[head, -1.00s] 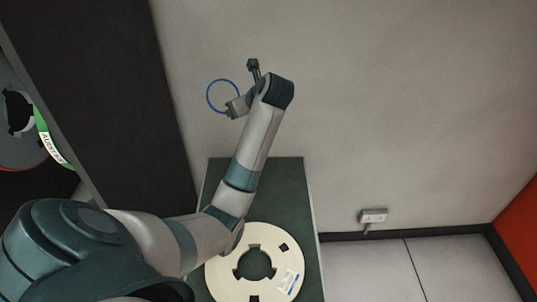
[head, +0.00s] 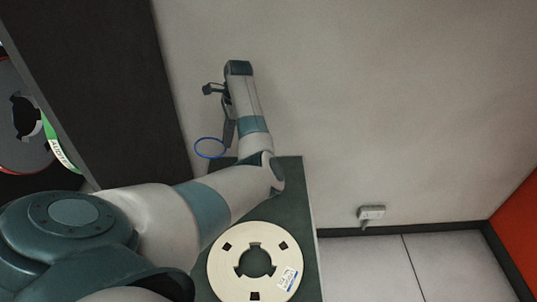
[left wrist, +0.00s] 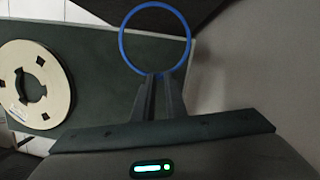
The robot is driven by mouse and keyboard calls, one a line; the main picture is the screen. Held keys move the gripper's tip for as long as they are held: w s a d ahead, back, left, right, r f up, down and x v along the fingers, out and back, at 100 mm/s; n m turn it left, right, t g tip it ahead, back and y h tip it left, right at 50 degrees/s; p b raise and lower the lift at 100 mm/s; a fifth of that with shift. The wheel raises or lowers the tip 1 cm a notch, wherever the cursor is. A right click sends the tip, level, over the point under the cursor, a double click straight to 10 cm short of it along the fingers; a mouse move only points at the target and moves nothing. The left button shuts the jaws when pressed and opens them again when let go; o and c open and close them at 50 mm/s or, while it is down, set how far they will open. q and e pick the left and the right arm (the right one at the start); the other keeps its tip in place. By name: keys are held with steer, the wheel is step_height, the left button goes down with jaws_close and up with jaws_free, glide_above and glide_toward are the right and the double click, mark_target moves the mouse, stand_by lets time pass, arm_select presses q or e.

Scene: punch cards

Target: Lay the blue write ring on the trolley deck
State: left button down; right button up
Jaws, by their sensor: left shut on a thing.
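The blue write ring (head: 209,157) is a thin hoop held in my left gripper (head: 229,140) in the head view. In the left wrist view the fingers (left wrist: 158,78) are shut on the near edge of the ring (left wrist: 122,40), which sticks out past the tips. The trolley deck (head: 298,205) is a dark green top against the wall. The ring appears above and just beyond its far left corner; the exact height is hard to tell. The deck also shows in the left wrist view (left wrist: 95,75). My right gripper is not in view.
A cream tape reel (head: 222,270) lies flat on the near part of the deck. The pale wall (head: 370,100) rises behind. My left arm covers part of the deck.

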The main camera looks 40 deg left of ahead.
arm_select(q)
steer(key=w+d+f+n+t, duration=0.1)
steer(key=w+d+f, duration=0.1)
steer(key=d, duration=0.5)
steer(key=w+d+f+n+t+h+p, duration=0.1)
steer(key=w+d+f, duration=0.1)
steer(key=d, duration=0.4)
steer(key=shift+w+d+n, duration=0.3)
steer(key=shift+w+d, duration=0.1)
steer(key=shift+f, duration=0.25)
step_height(320, 180, down, 2)
steer(key=shift+b, duration=1.25)
steer(key=shift+f+b, duration=1.35)
steer(key=shift+b, duration=0.4)
steer(key=shift+r+p, duration=0.1)
steer(key=shift+p, duration=0.3)
steer(key=shift+p, duration=1.65)
steer(key=shift+f+p, duration=0.35)
steer(key=shift+f, duration=0.25)
